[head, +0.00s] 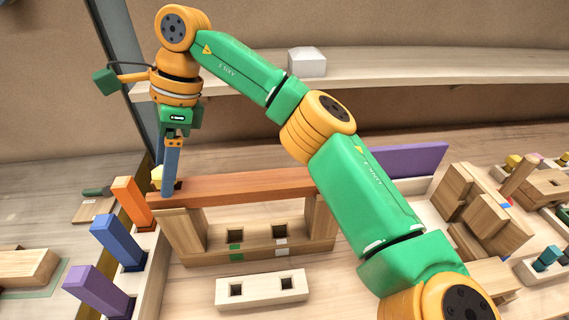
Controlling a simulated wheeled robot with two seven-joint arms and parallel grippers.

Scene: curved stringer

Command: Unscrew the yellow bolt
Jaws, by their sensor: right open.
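The yellow bolt (157,173) shows only as a small yellow patch at the left end of the reddish-brown plank (245,187). Most of it is hidden behind the blue fingers of my right gripper (169,188). The gripper is open and points straight down over that end of the plank. Its fingers overlap the bolt in the picture; whether they touch it I cannot tell. The plank lies across a wooden stand (190,240). My left gripper is not in view.
Orange (132,197), blue (117,240) and purple (98,288) blocks stand at the left. A pale two-hole block (262,289) lies in front of the stand. Stacked wooden blocks (485,210) are at the right. A white box (307,62) sits on the back shelf (420,68).

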